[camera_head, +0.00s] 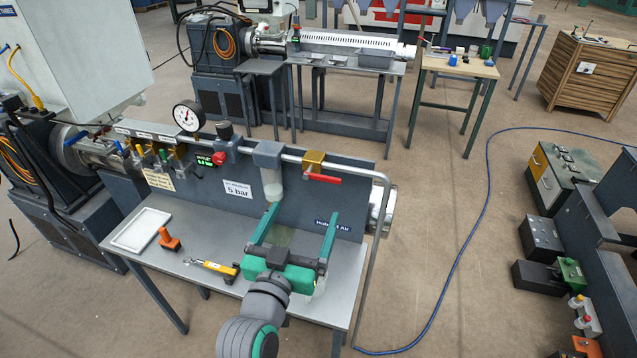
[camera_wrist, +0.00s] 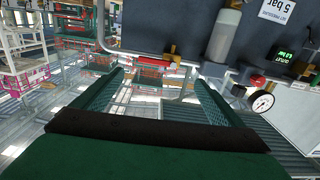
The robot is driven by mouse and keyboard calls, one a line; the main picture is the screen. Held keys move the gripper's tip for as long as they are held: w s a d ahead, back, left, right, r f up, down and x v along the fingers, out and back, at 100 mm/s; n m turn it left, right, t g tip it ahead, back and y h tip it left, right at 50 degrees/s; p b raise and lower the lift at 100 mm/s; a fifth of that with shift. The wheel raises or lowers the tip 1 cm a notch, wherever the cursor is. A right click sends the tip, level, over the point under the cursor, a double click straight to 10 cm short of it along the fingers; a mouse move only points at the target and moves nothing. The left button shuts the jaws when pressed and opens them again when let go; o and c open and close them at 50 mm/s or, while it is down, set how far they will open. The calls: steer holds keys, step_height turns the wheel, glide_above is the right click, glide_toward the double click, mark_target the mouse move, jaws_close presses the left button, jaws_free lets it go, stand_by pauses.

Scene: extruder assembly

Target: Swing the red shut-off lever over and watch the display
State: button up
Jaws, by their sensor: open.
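The red lever (camera_head: 323,178) sticks out to the right from a brass valve (camera_head: 313,160) on the pipe above the grey panel. In the wrist view the red lever (camera_wrist: 148,62) shows ahead, between my fingertips. The display (camera_head: 205,162) is a small black box with green digits, left of the valve; it also shows in the wrist view (camera_wrist: 284,57), too small to read surely. My gripper (camera_head: 303,212) is open and empty, with green fingers. It is in front of the panel, below the lever in the head view, with no visible contact.
A filter with a clear bowl (camera_head: 272,186) hangs left of the valve. A round gauge (camera_head: 188,116) and red knob (camera_head: 220,158) are farther left. A white tray (camera_head: 141,230), orange part (camera_head: 169,239) and yellow-handled tool (camera_head: 215,268) lie on the bench (camera_head: 195,225).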

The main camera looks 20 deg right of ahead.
mark_target(321, 177)
steer(key=shift+m, duration=0.3)
steer(key=x, duration=0.7)
steer(key=r+x, duration=0.1)
steer(key=x, duration=0.3)
steer(key=shift+s+d, duration=0.1)
steer(key=shift+d, duration=0.05)
steer(key=c, duration=1.5)
